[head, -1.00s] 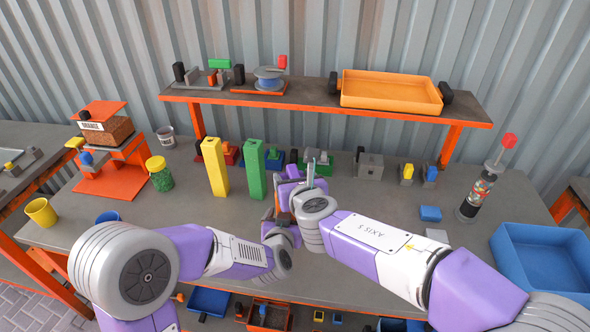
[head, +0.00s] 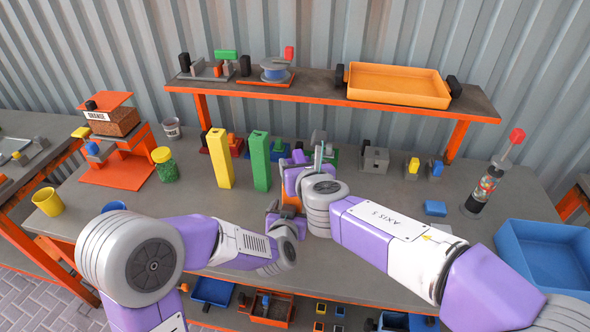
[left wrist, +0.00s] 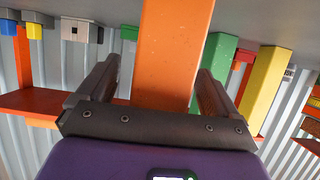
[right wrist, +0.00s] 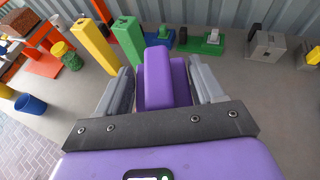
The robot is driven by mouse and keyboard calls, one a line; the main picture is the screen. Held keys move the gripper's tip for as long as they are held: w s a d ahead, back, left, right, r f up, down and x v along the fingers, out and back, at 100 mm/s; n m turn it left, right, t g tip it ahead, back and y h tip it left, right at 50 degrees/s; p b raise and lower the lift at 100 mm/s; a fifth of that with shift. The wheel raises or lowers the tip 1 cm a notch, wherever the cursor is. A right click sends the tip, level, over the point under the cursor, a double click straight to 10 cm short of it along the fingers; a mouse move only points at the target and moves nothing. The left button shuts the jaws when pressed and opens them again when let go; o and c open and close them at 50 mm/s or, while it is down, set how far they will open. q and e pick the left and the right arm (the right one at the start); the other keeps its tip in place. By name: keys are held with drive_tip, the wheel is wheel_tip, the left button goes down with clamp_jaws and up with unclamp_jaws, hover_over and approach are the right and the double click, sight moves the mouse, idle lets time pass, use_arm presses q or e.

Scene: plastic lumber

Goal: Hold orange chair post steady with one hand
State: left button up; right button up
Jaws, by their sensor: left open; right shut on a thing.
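The orange chair post (left wrist: 165,60) stands between the fingers of my left gripper (left wrist: 155,95) in the left wrist view, with gaps at both sides; that gripper is open. In the head view the post (head: 290,210) is mostly hidden by my arms, and my left gripper (head: 278,212) is beside it, low and near the middle. My right gripper (right wrist: 167,85) is shut on a purple block-like thing (right wrist: 167,75). In the head view my right gripper (head: 292,178) is just above the left one. The post is not visible in the right wrist view.
A yellow post (head: 219,160) and a green post (head: 260,162) stand left of my grippers. Several small fixtures line the back, under a shelf with an orange tray (head: 398,85). The table's right middle is fairly clear.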

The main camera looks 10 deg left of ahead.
drive_tip(key=shift+r, duration=3)
use_arm(q)
drive_tip(key=shift+o, duration=0.6)
drive_tip(key=shift+s, duration=0.1)
use_arm(e)
drive_tip(key=shift+r, duration=0.1)
use_arm(q)
drive_tip(key=s+r+p, duration=0.6)
drive_tip(key=r, duration=0.3)
drive_tip(key=shift+s+r+p, duration=0.2)
drive_tip(key=shift+s+p, duration=0.1)
drive_tip(key=shift+s, duration=0.1)
use_arm(e)
wheel_tip(320, 180, up, 6)
drive_tip(key=shift+r, duration=0.2)
